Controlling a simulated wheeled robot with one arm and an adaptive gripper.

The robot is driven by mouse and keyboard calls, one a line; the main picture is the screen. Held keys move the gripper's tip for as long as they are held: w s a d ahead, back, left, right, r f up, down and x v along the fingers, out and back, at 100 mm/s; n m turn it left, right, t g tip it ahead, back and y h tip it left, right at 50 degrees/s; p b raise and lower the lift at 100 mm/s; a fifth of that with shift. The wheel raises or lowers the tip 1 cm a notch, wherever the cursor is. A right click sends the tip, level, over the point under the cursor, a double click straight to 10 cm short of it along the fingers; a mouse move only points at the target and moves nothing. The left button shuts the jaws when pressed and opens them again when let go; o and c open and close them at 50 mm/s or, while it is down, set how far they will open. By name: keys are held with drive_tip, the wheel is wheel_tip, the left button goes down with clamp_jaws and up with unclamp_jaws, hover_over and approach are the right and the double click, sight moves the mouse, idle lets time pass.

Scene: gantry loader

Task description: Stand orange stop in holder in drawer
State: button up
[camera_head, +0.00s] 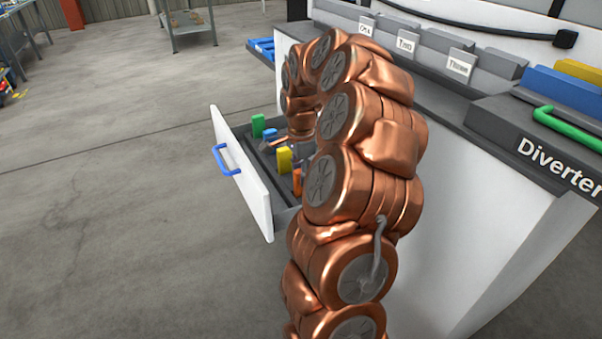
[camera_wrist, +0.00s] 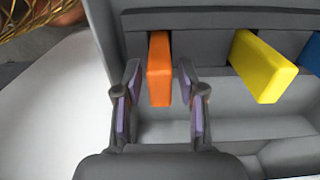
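The orange stop (camera_wrist: 159,72) stands upright in the dark grey holder (camera_wrist: 200,22) inside the open drawer (camera_head: 243,185). It also shows in the head view (camera_head: 297,182), partly hidden by my arm. My gripper (camera_wrist: 158,82) is open, with one finger on each side of the orange stop. A gap shows between the stop and each finger, so neither finger touches it. The stop's foot in the holder is not clearly seen. In the head view my arm hides most of the gripper.
A yellow stop (camera_wrist: 264,66) and a blue stop (camera_wrist: 312,52) stand right of the orange one in the holder. A green stop (camera_head: 258,126) is farther along. The drawer has a blue handle (camera_head: 227,160). The counter (camera_head: 455,110) carries labelled bins (camera_head: 408,50). Open floor lies left.

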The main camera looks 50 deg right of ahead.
drive_tip(key=shift+o, duration=0.6)
drive_tip(key=shift+r, duration=0.1)
drive_tip(key=shift+r, duration=0.35)
wheel_tip(320, 180, up, 11)
drive_tip(key=shift+r, duration=0.2)
wheel_tip(320, 180, up, 8)
drive_tip(key=p, duration=0.2)
drive_tip(key=shift+f+p, duration=0.15)
drive_tip(key=shift+p, duration=0.15)
idle(0.9)
idle(0.7)
